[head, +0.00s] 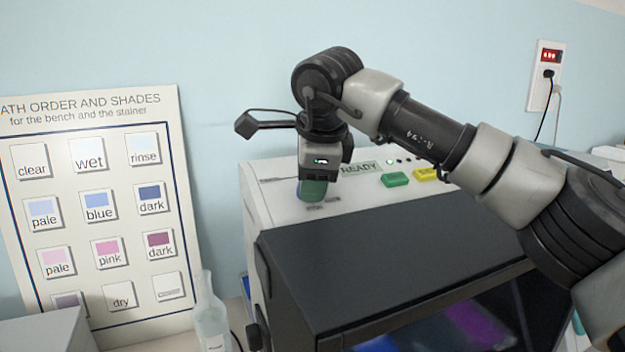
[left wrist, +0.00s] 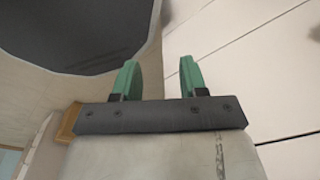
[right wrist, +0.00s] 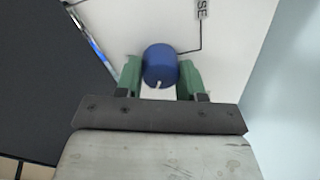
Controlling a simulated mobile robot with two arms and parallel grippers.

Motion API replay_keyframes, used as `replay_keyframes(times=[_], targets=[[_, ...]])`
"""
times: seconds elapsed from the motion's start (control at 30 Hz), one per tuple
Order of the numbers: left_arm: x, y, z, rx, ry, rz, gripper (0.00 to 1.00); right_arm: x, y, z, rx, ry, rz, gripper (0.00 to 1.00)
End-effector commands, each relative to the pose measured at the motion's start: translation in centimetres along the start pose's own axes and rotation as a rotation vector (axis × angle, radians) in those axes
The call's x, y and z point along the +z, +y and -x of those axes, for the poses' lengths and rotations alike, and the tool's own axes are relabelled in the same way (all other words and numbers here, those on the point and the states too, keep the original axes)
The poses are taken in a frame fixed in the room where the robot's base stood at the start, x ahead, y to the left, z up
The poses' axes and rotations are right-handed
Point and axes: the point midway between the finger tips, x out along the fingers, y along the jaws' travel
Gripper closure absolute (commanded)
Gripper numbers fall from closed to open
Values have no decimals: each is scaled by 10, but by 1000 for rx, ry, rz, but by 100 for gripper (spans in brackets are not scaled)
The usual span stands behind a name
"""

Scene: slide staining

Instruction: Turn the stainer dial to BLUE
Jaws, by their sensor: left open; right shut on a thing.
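The stainer (head: 264,200) is a pale machine with a dark sloping front. Its dial (right wrist: 160,62) is a round blue knob in the right wrist view, with a short white mark on the edge nearest my wrist. My right gripper (right wrist: 160,76) is shut on the dial, one green finger on each side. In the head view my right gripper (head: 313,190) points down at the panel's left end and hides most of the dial. A label ending in "SE" (right wrist: 202,10) is joined to the dial by a thin line; BLUE cannot be read. My left gripper (left wrist: 158,78) is open and empty.
The panel has a READY display (head: 361,168), a green button (head: 395,179) and a yellow button (head: 425,174). A shade chart (head: 100,220) leans at the left, with a clear bottle (head: 210,318) before it. A wall socket (head: 545,75) is at upper right.

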Motion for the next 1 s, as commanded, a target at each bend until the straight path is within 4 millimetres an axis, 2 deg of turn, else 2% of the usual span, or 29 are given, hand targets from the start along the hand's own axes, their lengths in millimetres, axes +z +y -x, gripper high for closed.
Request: replay_keyframes(times=[0.27,0.3,0.47,0.77,0.87,1.0], targets=[[0,0,0,0,0,0,57,0,-2,4,-10,-2,-3,85],[0,0,0,0,0,0,57,0,-2,4,-10,-2,-3,58],[0,0,0,0,0,0,57,0,-2,3,-7,-2,-2,36],[0,0,-1,0,0,0,57,0,-1,4,-4,-1,0,36],[0,0,-3,0,0,0,57,0,-1,13,-6,0,-1,36],[1,0,-8,0,0,0,57,0,-1,38,-8,-1,-2,36]])
